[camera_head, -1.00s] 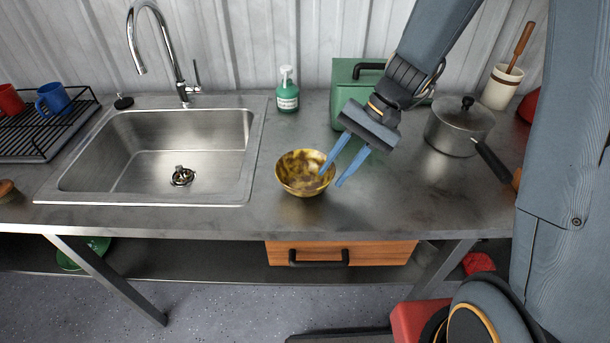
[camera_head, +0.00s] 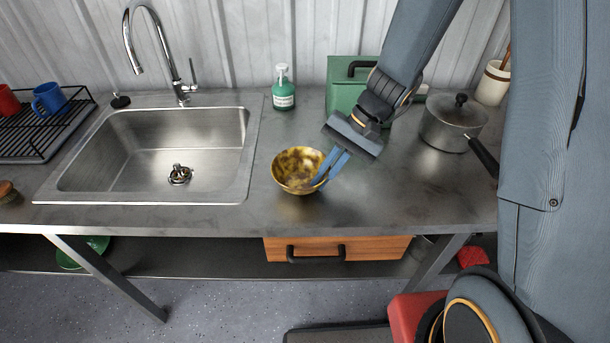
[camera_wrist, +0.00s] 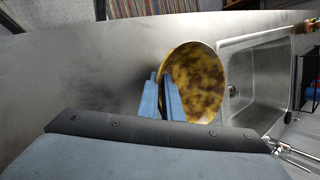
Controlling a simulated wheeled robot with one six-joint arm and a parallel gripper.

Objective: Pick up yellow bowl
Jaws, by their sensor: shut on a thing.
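The yellow bowl (camera_head: 295,168), mottled with brown, stands upright on the metal counter just right of the sink. It also shows in the wrist view (camera_wrist: 197,80). My gripper (camera_head: 323,178) is shut on the right side of the bowl's rim. One blue finger is inside the bowl and the other outside it. In the wrist view the two fingers (camera_wrist: 162,97) are close together at the bowl's near edge. The bowl appears to rest on the counter still.
The sink (camera_head: 150,150) with its tall faucet is left of the bowl. A green soap bottle (camera_head: 283,88) and a green box (camera_head: 345,92) stand behind. A lidded pot (camera_head: 450,125) is at the right. The counter (camera_head: 385,200) right of the bowl is clear.

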